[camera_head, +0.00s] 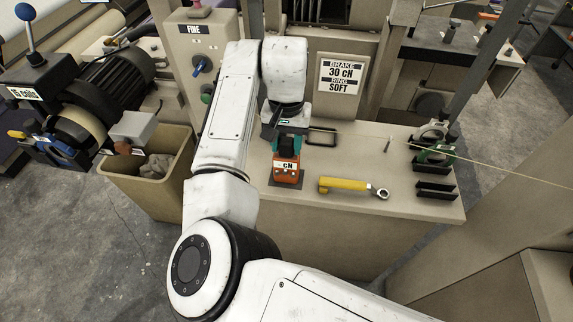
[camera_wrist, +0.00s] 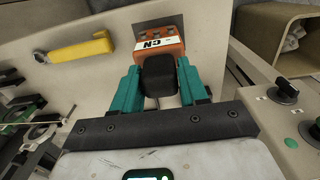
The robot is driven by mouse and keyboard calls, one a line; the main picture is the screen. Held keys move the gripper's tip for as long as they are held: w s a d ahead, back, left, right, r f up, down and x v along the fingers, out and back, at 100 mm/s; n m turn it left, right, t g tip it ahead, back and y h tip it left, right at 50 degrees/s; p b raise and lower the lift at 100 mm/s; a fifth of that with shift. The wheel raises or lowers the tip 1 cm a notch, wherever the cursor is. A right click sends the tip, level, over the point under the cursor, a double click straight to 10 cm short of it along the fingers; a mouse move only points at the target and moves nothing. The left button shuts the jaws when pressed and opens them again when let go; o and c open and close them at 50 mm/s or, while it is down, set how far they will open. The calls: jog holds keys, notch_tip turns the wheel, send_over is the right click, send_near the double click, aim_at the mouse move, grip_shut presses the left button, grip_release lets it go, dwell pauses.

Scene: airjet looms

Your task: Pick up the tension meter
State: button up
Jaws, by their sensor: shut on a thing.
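The tension meter (camera_head: 287,168) is an orange device with a white "cN" label and a dark grip. In the head view it is on the beige bench below my gripper (camera_head: 289,145), over a dark patch. In the wrist view my gripper (camera_wrist: 160,88) has its teal fingers on both sides of the meter's black grip, shut on it. The orange body of the meter (camera_wrist: 159,42) extends beyond the fingertips. I cannot tell whether the meter touches the bench.
A yellow-handled tool (camera_head: 343,185) with a ring end lies right of the meter. Black holders (camera_head: 434,190) and green-black clamps (camera_head: 435,150) stand at the bench's right end. A thin thread (camera_head: 480,165) crosses above the bench. A bin (camera_head: 150,185) stands at left.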

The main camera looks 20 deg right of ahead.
grip_shut()
jog(key=shift+r, duration=0.1)
dwell(0.4)
